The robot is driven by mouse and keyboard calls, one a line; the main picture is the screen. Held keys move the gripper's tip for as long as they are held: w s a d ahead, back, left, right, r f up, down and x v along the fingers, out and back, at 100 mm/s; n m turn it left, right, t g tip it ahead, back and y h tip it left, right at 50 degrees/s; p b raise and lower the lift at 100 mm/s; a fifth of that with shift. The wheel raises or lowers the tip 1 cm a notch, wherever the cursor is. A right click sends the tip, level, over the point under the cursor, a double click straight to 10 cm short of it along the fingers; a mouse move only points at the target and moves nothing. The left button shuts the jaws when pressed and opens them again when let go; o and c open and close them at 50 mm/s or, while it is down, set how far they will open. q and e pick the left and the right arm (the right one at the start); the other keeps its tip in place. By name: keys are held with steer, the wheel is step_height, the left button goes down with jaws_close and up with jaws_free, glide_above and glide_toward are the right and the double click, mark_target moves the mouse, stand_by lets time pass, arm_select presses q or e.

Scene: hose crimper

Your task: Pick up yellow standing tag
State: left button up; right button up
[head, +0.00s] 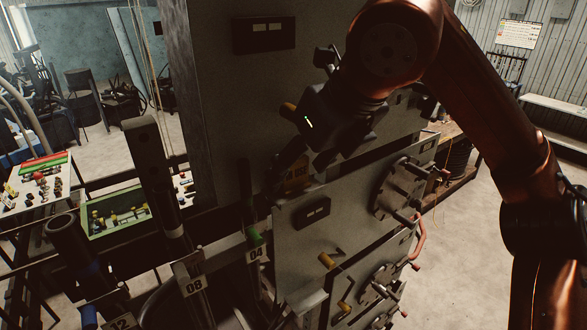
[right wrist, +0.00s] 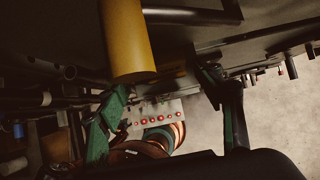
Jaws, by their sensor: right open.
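My right gripper (head: 303,163) points downward over the grey machine panel (head: 350,210), its arm coming in from the upper right. It is open, and its two green-padded fingers stand apart in the right wrist view (right wrist: 166,120). A yellow cylinder (right wrist: 127,40) looms at the top of the right wrist view, nearer the left finger. My left gripper is not in view.
A green tray (head: 119,226) lies at left. Open floor (head: 490,240) is at right.

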mark_target(298, 170)
steer(key=shift+w+a+f, duration=0.25)
steer(key=shift+w+f, duration=0.7)
steer(key=shift+w, duration=0.3)
steer(key=shift+w+f, duration=0.1)
steer(key=shift+s, duration=0.7)
steer(key=shift+c, duration=0.9)
steer(key=shift+w, duration=0.5)
steer(key=c, duration=0.5)
steer(key=shift+s, duration=0.35)
steer(key=c, duration=0.3)
steer(key=shift+c, duration=0.2)
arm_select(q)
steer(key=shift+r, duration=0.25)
arm_select(e)
steer(key=shift+w, duration=0.2)
